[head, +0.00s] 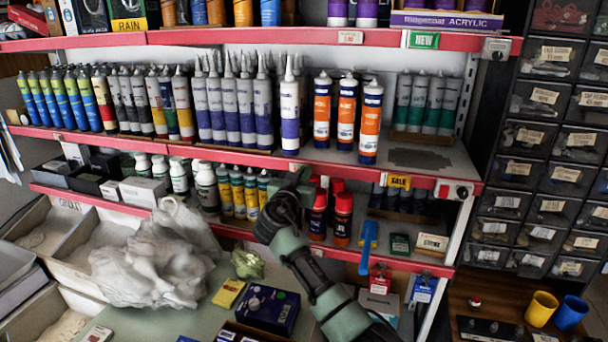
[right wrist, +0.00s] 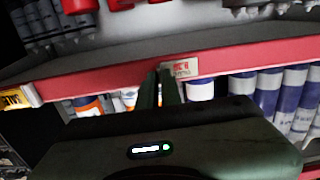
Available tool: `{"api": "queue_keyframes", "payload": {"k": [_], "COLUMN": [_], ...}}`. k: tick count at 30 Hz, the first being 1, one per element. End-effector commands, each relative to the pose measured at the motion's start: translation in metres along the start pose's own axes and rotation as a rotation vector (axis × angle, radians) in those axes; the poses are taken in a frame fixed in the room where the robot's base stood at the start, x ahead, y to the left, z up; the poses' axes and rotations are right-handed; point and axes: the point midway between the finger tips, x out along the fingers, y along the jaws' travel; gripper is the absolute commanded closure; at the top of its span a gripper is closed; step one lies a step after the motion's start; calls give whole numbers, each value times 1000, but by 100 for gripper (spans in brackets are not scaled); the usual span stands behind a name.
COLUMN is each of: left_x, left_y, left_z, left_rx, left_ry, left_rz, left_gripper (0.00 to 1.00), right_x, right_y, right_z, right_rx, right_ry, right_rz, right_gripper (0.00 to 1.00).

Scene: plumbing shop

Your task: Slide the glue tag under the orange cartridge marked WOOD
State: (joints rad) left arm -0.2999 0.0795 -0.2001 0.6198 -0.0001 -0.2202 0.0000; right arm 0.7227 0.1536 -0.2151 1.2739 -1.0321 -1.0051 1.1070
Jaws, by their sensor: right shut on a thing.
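Three orange, white and blue cartridges stand on the middle shelf in the head view: left (head: 322,112), middle (head: 346,112) and right (head: 369,122). I cannot read which is marked WOOD. My right gripper (head: 303,181) is at the red shelf rail, below and left of the left orange cartridge. In the right wrist view my right gripper (right wrist: 165,78) is shut on the glue tag (right wrist: 181,68), a small white tag with red print lying against the rail. The gripper hides this tag in the head view. My left gripper is not in view.
A white and purple cartridge (head: 289,115) stands left of the orange ones. Red-capped bottles (head: 342,219) stand on the shelf below, close right of my arm.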

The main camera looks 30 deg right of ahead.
Motion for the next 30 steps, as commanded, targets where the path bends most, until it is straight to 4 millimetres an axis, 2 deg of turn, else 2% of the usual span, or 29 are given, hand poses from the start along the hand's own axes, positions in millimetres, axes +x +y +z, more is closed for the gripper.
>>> {"api": "queue_keyframes", "payload": {"k": [24,30], "left_x": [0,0], "left_y": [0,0], "left_z": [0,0], "left_rx": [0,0], "left_ry": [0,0], "left_rz": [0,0], "left_gripper": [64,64], "right_x": [0,0], "right_y": [0,17], "right_z": [2,3], "right_rx": [-1,0], "right_ry": [-3,-3], "right_rz": [-1,1], "right_gripper": [100,100]}}
